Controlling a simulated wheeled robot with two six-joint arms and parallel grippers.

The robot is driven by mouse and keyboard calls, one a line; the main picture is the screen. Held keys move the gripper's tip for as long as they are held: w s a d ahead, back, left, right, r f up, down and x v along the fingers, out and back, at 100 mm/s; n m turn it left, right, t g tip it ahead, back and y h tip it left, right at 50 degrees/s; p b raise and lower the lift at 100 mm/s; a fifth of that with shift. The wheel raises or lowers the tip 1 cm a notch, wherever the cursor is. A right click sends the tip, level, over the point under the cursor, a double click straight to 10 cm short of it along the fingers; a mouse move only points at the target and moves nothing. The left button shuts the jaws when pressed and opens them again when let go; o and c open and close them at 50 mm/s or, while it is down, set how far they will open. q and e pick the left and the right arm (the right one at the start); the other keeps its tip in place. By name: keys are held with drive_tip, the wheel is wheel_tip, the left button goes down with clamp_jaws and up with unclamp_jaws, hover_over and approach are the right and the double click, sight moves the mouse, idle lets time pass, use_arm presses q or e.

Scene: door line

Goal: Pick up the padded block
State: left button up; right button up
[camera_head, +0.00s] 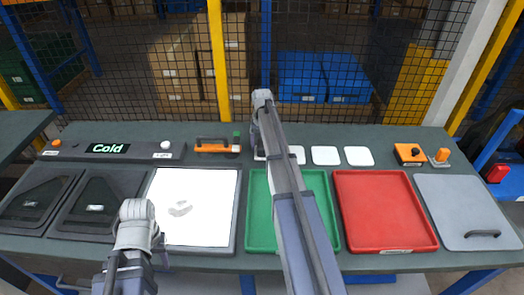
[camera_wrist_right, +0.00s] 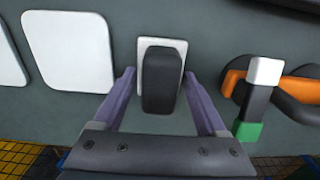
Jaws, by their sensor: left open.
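A dark grey block with rounded edges (camera_wrist_right: 162,85), which I take for the padded block, sits on a white square pad (camera_wrist_right: 148,41) in the right wrist view. My right gripper (camera_wrist_right: 159,74) is open, with one purple finger on each side of the block. A narrow gap shows on the left; on the right I cannot tell whether the finger touches. In the head view my right arm hides the block and most of that gripper. My left gripper (camera_head: 162,258) is low over the front edge beside the white panel, only partly visible and apart from the block.
An orange-handled tool with a green end (camera_head: 215,146) lies close beside the block. Blank white pads (camera_head: 325,155) continue to the right. A green tray (camera_head: 259,224), red tray (camera_head: 384,210), grey lid (camera_head: 466,207) and white panel (camera_head: 193,196) fill the front. Mesh fencing stands behind.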

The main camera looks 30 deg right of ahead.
clamp_jaws()
idle(0.4)
wheel_tip(320, 180, up, 10)
drive_tip(key=p, duration=1)
drive_tip(key=shift+c, duration=2.3)
unclamp_jaws()
drive_tip(key=c, duration=0.6)
